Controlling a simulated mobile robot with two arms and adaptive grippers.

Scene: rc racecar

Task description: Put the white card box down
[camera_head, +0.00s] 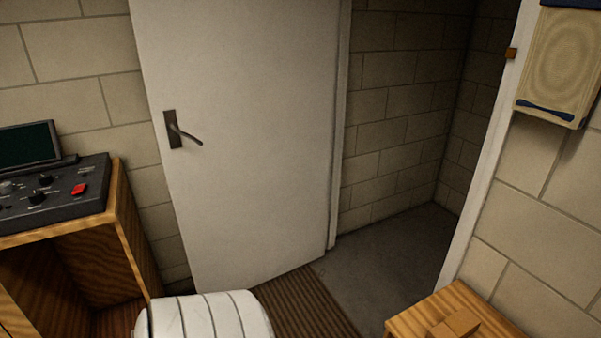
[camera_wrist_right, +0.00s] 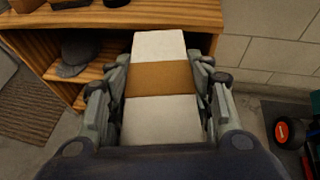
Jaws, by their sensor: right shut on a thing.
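The white card box (camera_wrist_right: 160,108) has a brown band across its middle and shows in the right wrist view. My right gripper (camera_wrist_right: 164,66) is shut on it, with fingers along both long sides. The box points away from the wrist, and its far end overlaps the front of a wooden shelf unit (camera_wrist_right: 190,15) in the picture. I cannot tell whether the box touches the shelf. Neither the box nor the right gripper shows in the head view. My left gripper is in neither view.
A grey cap (camera_wrist_right: 78,58) lies inside the shelf unit. A wheel with an orange hub (camera_wrist_right: 283,131) is at right. In the head view, a white door (camera_head: 240,120) stands ajar, a control console (camera_head: 55,190) is at left, and a wooden top (camera_head: 410,322) bears a small block.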

